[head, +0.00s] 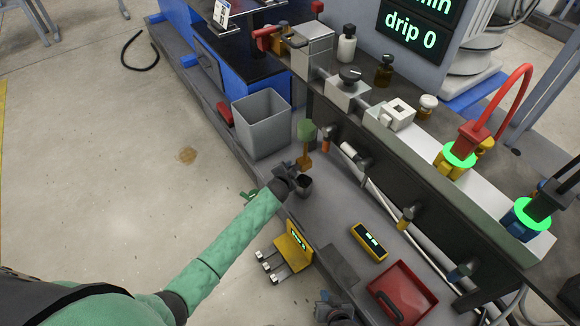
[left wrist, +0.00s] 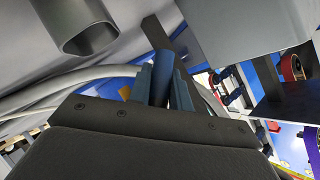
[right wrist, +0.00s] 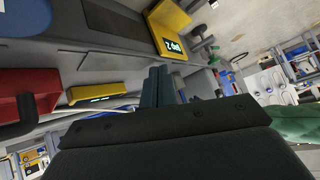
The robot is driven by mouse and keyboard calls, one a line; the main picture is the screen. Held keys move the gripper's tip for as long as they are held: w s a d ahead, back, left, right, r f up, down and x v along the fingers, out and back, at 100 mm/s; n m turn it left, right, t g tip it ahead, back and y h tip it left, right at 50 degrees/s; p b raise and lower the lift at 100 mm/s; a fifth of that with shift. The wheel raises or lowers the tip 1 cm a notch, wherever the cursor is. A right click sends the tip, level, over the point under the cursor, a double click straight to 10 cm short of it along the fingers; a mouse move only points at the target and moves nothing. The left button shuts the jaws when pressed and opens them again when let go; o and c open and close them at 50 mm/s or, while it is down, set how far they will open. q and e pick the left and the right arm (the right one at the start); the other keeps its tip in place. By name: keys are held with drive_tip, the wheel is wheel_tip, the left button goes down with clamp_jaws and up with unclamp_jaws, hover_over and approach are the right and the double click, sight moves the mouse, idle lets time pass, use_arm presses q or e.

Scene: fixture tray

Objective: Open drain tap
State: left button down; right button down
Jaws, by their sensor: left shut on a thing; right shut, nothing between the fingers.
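My left gripper (head: 291,180) is low in front of the bench, next to a small dark cup (head: 304,187) and just below a brass-coloured fitting (head: 304,162) with a green part above it. In the left wrist view its blue fingers (left wrist: 160,80) are closed on a dark bar-like piece (left wrist: 158,34); I cannot tell for sure that this is the drain tap lever. A grey open-ended tube (left wrist: 88,30) is apart from the fingers there. My right gripper (head: 335,312) is at the bottom edge; its fingers (right wrist: 163,86) are shut and empty in the right wrist view.
A grey bin (head: 262,125) stands behind the left gripper. A yellow display stand (head: 292,252), a yellow bar device (head: 370,240) and a red tray (head: 412,285) lie near the right gripper. Coloured fittings, including a yellow one (head: 407,216), stick out of the bench front.

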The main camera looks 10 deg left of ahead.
use_arm(q)
drive_tip(key=shift+p, duration=0.35)
use_arm(e)
drive_tip(key=s+f+g, duration=0.1)
drive_tip(key=s+f, duration=0.2)
use_arm(q)
drive_tip(key=shift+s+d+f+n+g+h+p, duration=0.1)
drive_tip(key=shift+n+g+h+p, duration=0.2)
drive_tip(key=shift+p, duration=0.7)
drive_tip(key=shift+s+d+n+g+p, duration=0.1)
drive_tip(key=shift+g+p, duration=0.3)
drive_tip(key=shift+p, duration=0.6)
drive_tip(key=p, duration=0.2)
drive_tip(key=shift+s+d+f+n+g+h+p, duration=0.1)
drive_tip(key=shift+s+d+n+g+h+p, duration=0.1)
drive_tip(key=shift+n+g+h+p, duration=0.15)
drive_tip(key=shift+s+d+f+n+g+h+p, duration=0.3)
drive_tip(key=shift+n+g+h+p, duration=0.3)
drive_tip(key=shift+g, duration=0.3)
drive_tip(key=shift+s+d+f+n+g+h+p, duration=0.15)
drive_tip(key=shift+s+d+n+g+h+p, duration=0.25)
drive_tip(key=shift+n+g+h, duration=0.35)
use_arm(e)
wheel_tip(320, 180, up, 16)
drive_tip(key=w+g, duration=0.1)
drive_tip(key=shift+r, duration=0.25)
drive_tip(key=shift+w, duration=0.1)
use_arm(q)
drive_tip(key=c, duration=1.3)
unclamp_jaws()
